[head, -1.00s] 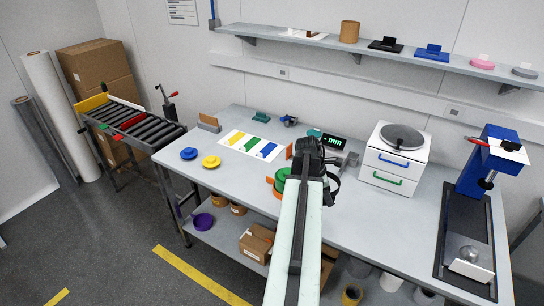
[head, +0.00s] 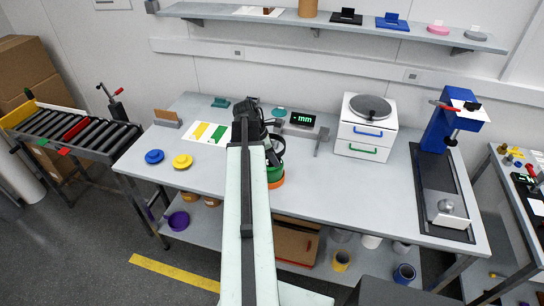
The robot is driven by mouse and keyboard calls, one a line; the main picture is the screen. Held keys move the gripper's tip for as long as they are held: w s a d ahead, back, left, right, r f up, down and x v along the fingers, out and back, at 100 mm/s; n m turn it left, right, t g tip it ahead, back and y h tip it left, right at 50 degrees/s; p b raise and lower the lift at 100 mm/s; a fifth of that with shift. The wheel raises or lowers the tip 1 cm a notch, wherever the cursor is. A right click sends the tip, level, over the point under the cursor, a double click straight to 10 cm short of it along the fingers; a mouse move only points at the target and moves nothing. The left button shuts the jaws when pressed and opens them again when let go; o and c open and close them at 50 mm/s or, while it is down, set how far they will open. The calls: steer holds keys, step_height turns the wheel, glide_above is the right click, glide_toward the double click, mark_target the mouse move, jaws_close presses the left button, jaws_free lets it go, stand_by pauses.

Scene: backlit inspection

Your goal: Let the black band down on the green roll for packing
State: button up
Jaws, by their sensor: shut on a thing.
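The green roll (head: 275,173) stands on the grey bench just right of my arm, with an orange part (head: 276,184) at its foot. The black band (head: 279,148) shows as a thin dark loop right above the green roll in the picture. Whether it touches the roll or hangs above it, I cannot tell. My gripper (head: 250,122) is the dark end of my arm, beside the band, and is shut on it. The fingertips and the left part of the roll are hidden by my arm.
A display (head: 303,119) and a white drawer unit (head: 365,127) stand behind and right. The bench front at right (head: 350,185) is clear.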

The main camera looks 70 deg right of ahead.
steer(key=shift+s+f+b, duration=0.1)
steer(key=shift+f+b, duration=2.7)
steer(key=shift+f, duration=0.1)
steer(key=shift+f+b, duration=1.45)
steer(key=shift+r, duration=0.15)
